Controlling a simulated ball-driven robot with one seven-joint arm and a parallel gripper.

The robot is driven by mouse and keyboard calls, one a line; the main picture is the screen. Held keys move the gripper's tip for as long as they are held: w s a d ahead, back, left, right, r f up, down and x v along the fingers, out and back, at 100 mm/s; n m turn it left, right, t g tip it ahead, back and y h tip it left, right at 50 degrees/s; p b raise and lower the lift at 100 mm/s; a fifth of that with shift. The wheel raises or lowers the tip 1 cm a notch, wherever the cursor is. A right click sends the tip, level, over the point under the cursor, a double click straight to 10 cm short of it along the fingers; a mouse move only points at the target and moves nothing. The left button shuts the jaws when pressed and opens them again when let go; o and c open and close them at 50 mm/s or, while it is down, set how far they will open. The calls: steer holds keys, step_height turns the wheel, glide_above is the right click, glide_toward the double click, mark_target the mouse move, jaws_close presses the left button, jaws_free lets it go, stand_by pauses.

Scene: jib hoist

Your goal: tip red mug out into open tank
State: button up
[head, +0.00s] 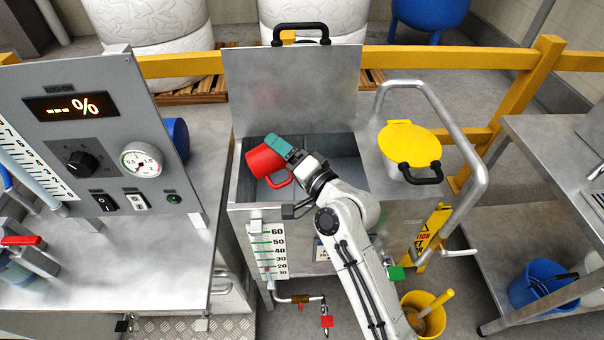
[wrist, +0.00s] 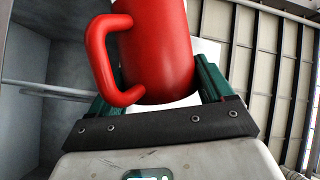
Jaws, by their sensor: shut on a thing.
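The red mug (head: 264,161) is held tilted over the open tank (head: 345,161) in the head view, toward its left side. Its handle points down and to the right. My gripper (head: 284,148) is shut on the mug, with teal fingers around its body. In the wrist view the mug (wrist: 160,45) sits between the two teal fingers (wrist: 162,85), its handle on the left. The mug's mouth and contents cannot be seen. The tank's metal lid (head: 290,85) stands raised at the back.
A control panel (head: 95,140) stands on the left bench. A yellow round lid (head: 409,143) with a black handle and a bent metal rail (head: 470,190) are right of the tank. A yellow barrier (head: 400,59) runs behind. A yellow bucket (head: 425,312) stands on the floor.

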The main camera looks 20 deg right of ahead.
steer(key=shift+d+r+m+t+b, duration=0.15)
steer(key=shift+d+m+t+b, duration=0.25)
steer(key=shift+d+m+b, duration=0.45)
stand_by(0.3)
steer(key=shift+s+d+r+m+t+b, duration=0.1)
steer(key=shift+d+m+t+b, duration=0.3)
steer(key=shift+m, duration=0.65)
steer(key=shift+w+d+r+m+t+b, duration=0.15)
steer(key=shift+m+t+b, duration=0.35)
steer(key=shift+m, duration=0.55)
steer(key=shift+s+d+f+m+t+b, duration=0.15)
steer(key=shift+d+m+t+b, duration=0.35)
steer(key=shift+m, duration=0.55)
stand_by(0.6)
steer(key=shift+a+r, duration=0.1)
steer(key=shift+a, duration=0.05)
stand_by(0.7)
steer(key=n+g+p, duration=0.1)
steer(key=n, duration=0.1)
steer(key=a+r+n+g+p, duration=0.1)
steer(key=n, duration=0.1)
steer(key=shift+a+p, duration=0.2)
steer(key=shift+p, duration=0.15)
steer(key=shift+a+f+n+g, duration=0.15)
steer(key=shift+f+n+g, duration=0.15)
steer(key=shift+f+n, duration=0.4)
steer(key=shift+r+n, duration=0.1)
steer(key=shift+n, duration=0.2)
